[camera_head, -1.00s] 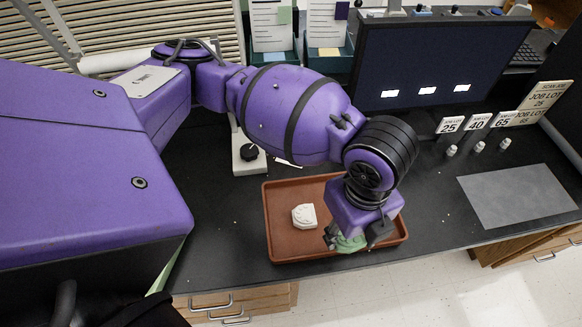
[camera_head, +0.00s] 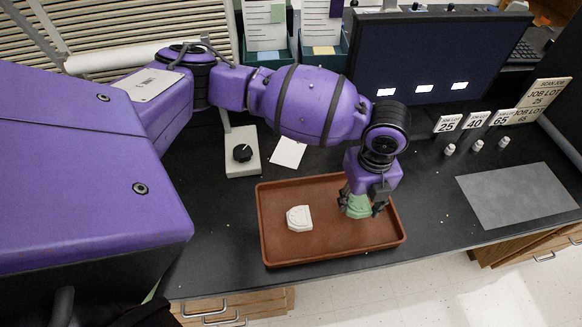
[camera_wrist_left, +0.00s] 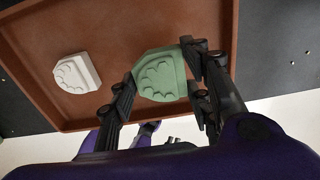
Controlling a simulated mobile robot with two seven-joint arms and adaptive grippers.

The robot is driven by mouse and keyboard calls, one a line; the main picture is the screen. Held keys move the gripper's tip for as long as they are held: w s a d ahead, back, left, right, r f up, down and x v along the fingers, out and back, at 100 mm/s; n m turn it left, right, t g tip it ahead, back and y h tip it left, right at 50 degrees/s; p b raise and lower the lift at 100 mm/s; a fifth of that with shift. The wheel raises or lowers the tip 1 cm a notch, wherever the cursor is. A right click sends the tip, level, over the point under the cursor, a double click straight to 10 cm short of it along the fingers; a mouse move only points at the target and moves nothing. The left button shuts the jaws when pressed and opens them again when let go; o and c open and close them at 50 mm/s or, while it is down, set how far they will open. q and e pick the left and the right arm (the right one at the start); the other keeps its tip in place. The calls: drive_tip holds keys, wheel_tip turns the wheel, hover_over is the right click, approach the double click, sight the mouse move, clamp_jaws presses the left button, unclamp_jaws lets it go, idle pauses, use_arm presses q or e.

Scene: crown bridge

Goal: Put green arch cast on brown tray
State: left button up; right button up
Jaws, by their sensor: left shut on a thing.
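The green arch cast (camera_head: 358,206) is between the fingers of my left gripper (camera_head: 360,207), over the right part of the brown tray (camera_head: 330,245). In the left wrist view the green cast (camera_wrist_left: 160,75) shows its toothed face, with a finger of my left gripper (camera_wrist_left: 160,85) against each side. I cannot tell whether the cast touches the tray floor. The brown tray also shows in the left wrist view (camera_wrist_left: 110,25). My right gripper is not seen.
A white arch cast (camera_head: 299,218) lies in the left part of the tray. Several small white items (camera_head: 478,146) stand by number cards at the right. A grey mat (camera_head: 515,195) lies at the far right. A monitor (camera_head: 435,60) stands behind.

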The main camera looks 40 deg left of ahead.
sight(356, 206)
use_arm(q)
drive_tip(key=shift+w+a+f, duration=0.1)
drive_tip(key=shift+w+f, duration=0.25)
drive_tip(key=shift+f, duration=0.1)
drive_tip(key=f, duration=0.3)
drive_tip(key=shift+w+f, duration=0.2)
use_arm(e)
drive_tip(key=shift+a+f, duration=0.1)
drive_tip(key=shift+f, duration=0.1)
use_arm(q)
drive_tip(key=shift+f, duration=0.1)
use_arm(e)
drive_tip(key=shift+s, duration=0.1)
use_arm(q)
drive_tip(key=o, duration=1.3)
drive_tip(key=shift+c, duration=0.2)
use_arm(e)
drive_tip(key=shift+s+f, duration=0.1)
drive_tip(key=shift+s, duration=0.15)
